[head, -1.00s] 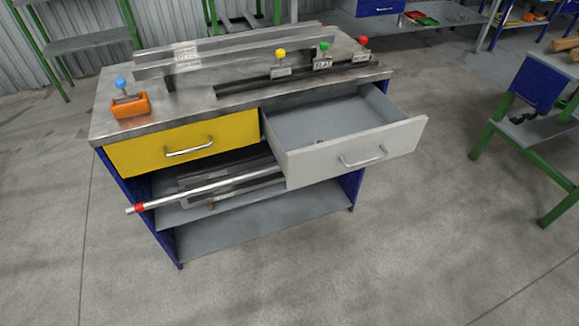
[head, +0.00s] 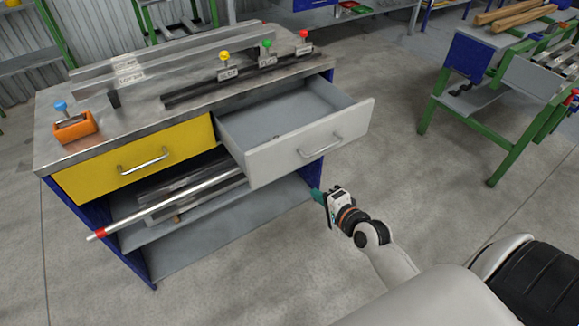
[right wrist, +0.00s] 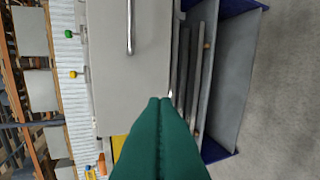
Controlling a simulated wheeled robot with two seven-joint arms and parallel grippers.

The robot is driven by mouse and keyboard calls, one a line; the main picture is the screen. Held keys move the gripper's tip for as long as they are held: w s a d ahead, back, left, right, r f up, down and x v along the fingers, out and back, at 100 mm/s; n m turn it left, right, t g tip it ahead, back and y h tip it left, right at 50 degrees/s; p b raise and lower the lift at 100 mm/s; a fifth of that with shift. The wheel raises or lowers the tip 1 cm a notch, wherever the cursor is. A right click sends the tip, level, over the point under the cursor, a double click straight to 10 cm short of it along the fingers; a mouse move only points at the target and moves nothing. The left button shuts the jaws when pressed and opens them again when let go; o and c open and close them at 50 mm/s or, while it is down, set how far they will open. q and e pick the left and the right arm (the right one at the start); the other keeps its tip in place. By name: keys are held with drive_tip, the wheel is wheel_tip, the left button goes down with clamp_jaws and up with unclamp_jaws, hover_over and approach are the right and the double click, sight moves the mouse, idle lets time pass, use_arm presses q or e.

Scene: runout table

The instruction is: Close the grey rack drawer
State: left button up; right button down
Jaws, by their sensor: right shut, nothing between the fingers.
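My left gripper is not in view.
A yellow drawer (head: 135,160) beside it is closed. A metal rod with a red end (head: 97,235) sticks out from the shelf below. An orange box (head: 75,128) stands on the rack top. A green-legged bench (head: 505,148) is at right; floor between is clear.

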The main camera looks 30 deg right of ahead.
drive_tip(key=r, duration=0.1)
approach(284, 163)
drive_tip(key=x, duration=0.6)
drive_tip(key=shift+w+f, duration=0.1)
drive_tip(key=shift+w, duration=0.2)
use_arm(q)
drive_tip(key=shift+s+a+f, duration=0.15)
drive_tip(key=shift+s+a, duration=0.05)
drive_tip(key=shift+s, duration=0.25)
